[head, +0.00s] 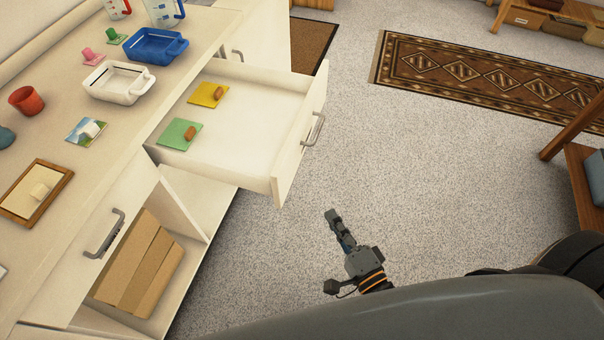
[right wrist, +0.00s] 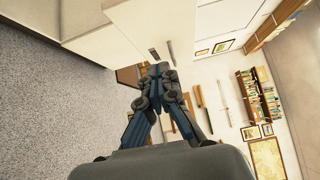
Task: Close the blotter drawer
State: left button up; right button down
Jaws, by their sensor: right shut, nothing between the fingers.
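The blotter drawer (head: 255,125) stands pulled out from the white counter in the head view. A yellow blotter (head: 205,93) and a green blotter (head: 176,132), each with a wooden knob, lie inside it. Its front carries a grey bar handle (head: 313,130). My right gripper (head: 333,215) is below and slightly right of the drawer front in the head view, apart from it. Its fingers are shut with nothing between them; it also shows in the right wrist view (right wrist: 158,72). My left gripper is not in view.
The counter top holds a white tray (head: 104,93), a blue tray (head: 150,47), a red cup (head: 24,101) and a framed print (head: 37,189). An open compartment with cardboard boxes (head: 135,262) is below. Carpet beyond the drawer is clear.

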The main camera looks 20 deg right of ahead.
jog(key=w+a, duration=0.1)
jog(key=w, duration=0.2)
jog(key=w+a+p, duration=0.1)
jog(key=w+a, duration=0.1)
jog(key=w, duration=0.2)
jog(key=w+a, duration=0.1)
jog(key=w, duration=0.3)
jog(key=shift+w+a, duration=0.1)
jog(key=shift+a, duration=0.25)
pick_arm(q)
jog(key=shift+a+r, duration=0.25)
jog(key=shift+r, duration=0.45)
pick_arm(e)
jog(key=shift+w+a, duration=0.2)
jog(key=shift+a, duration=0.1)
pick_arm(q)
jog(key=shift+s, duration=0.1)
